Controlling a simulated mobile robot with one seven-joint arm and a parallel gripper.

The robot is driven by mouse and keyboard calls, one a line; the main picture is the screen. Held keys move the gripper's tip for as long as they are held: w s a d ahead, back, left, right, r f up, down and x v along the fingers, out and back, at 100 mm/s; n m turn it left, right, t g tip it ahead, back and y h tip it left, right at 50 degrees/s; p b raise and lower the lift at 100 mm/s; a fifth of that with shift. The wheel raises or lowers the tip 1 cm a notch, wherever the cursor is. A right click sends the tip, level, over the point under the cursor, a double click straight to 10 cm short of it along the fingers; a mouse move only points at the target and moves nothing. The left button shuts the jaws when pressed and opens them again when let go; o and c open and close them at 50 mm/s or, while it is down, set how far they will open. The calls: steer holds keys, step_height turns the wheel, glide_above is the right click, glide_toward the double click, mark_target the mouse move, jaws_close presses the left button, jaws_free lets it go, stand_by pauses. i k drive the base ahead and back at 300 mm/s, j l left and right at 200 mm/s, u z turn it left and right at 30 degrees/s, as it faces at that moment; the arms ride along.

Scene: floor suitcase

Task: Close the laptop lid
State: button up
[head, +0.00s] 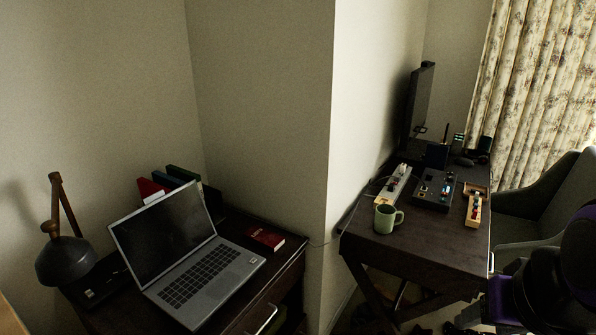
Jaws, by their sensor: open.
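The laptop (205,277) stands open on the dark desk at the left. Its lid (163,231) is raised and leans back, with a black screen facing the front right. Its keyboard base lies flat near the desk's front edge. Part of my arm shows at the right edge of the head view, far from the laptop. My gripper is not in view.
A desk lamp (66,258) stands left of the laptop. A red book (264,238) lies right of it, and several upright books stand behind the lid. A wall corner separates this desk from a second desk (420,245) with a green mug (385,218).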

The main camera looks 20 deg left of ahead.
mark_target(154, 240)
steer(key=u, duration=1.35)
